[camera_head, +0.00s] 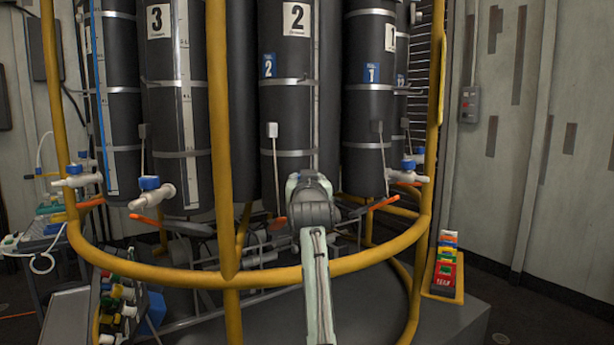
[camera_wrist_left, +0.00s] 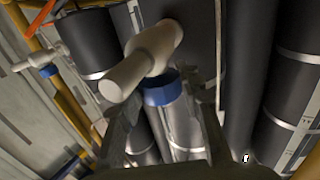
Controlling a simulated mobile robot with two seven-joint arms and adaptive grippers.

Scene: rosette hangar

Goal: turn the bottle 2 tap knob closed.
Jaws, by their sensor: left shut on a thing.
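Bottle 2 (camera_head: 288,120) is a tall black cylinder with a white "2" label, in the middle of the rack. Its tap is hidden behind my left wrist in the head view. In the left wrist view the white tap (camera_wrist_left: 148,62) shows with its blue knob (camera_wrist_left: 162,88). The fingers of my left gripper (camera_wrist_left: 166,104) stand on either side of the blue knob and are shut on it. In the head view my left arm reaches up to the foot of bottle 2 and hides the fingers. My right gripper is not in view.
A yellow tube frame (camera_head: 330,268) curves around the rack in front. Bottle 3 (camera_head: 160,110) and bottle 1 (camera_head: 368,110) stand on either side, with white taps and blue knobs below. Orange levers (camera_head: 382,203) stick out nearby. A yellow tray (camera_head: 459,288) with coloured items is at right.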

